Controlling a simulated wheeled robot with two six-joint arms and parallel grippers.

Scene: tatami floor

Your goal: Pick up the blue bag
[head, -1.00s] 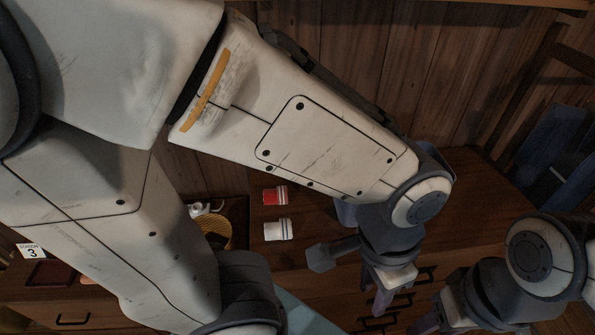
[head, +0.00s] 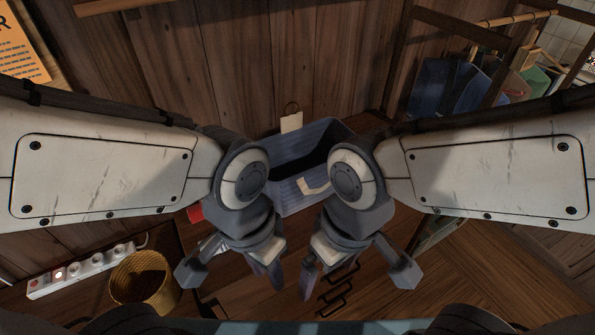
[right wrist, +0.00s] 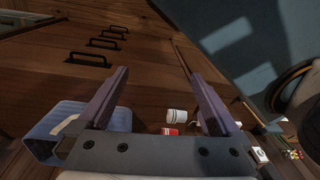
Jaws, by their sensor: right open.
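A dark blue bag-like item (head: 448,88) hangs or stands by the wooden rack at the upper right in the head view. A blue ribbed open container (head: 290,190) with a pale tag stands behind my wrists at the centre; it also shows at the left in the right wrist view (right wrist: 112,118). My left gripper (head: 268,280) points down in front of the container; whether its jaws are open is unclear. My right gripper (head: 320,280) is beside it, also pointing down. In the right wrist view its fingers (right wrist: 160,75) are apart with nothing between the tips.
A wooden rack (head: 490,50) at the right has green and reddish items by it. A yellow wicker basket (head: 143,283) and a power strip (head: 85,268) are at lower left. A white jar (right wrist: 176,115) and red jar (right wrist: 170,131) show near the container.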

